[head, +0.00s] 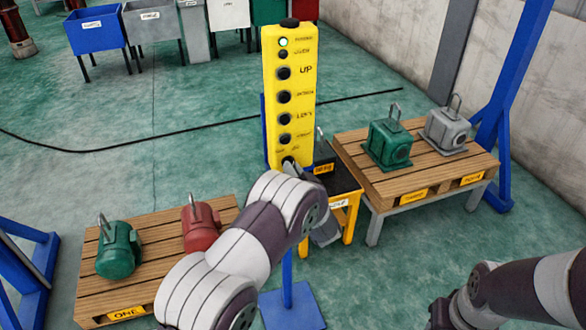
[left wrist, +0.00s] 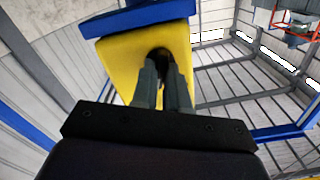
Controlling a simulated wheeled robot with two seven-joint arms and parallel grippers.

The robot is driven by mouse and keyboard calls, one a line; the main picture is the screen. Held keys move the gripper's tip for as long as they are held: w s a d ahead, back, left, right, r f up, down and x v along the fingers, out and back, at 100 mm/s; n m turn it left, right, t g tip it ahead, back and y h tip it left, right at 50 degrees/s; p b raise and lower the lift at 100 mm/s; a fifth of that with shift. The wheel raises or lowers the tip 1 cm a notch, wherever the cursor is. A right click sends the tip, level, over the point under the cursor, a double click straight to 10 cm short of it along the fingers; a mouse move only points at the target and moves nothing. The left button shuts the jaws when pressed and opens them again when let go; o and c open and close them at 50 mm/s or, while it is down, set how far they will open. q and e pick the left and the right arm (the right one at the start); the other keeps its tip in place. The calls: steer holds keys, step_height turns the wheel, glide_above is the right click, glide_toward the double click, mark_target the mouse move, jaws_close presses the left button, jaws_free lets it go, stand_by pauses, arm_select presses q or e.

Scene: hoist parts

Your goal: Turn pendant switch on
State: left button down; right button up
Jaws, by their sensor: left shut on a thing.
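The yellow pendant (head: 290,70) hangs upright in the middle of the head view. It has a column of black buttons and a pale, greenish lamp (head: 283,42) near its top. A dark round switch knob (head: 289,163) shows at its lower end, partly covered by my left arm. In the left wrist view, the fingers of my left gripper (left wrist: 163,62) reach the yellow pendant (left wrist: 122,70) and are closed around the dark knob; their tips hide most of it. My right gripper (head: 440,314) is at the lower right, dark and partly visible, away from the pendant.
A pallet (head: 160,217) with green and red motors lies at the lower left. Another pallet (head: 415,178) holds a green and a grey motor at the right. A small yellow-legged stand (head: 349,217) is behind my left arm. Blue posts (head: 515,75) rise at the right.

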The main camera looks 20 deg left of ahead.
arm_select(q)
steer(key=shift+f+m, duration=0.1)
steer(key=shift+m, duration=0.6)
steer(key=c, duration=1.1)
jaws_free()
steer(key=shift+c, duration=0.2)
steer(key=shift+s, duration=0.1)
steer(key=b+v, duration=0.1)
steer(key=v, duration=1.1)
steer(key=shift+s+d+b, duration=0.2)
steer(key=shift+b, duration=0.2)
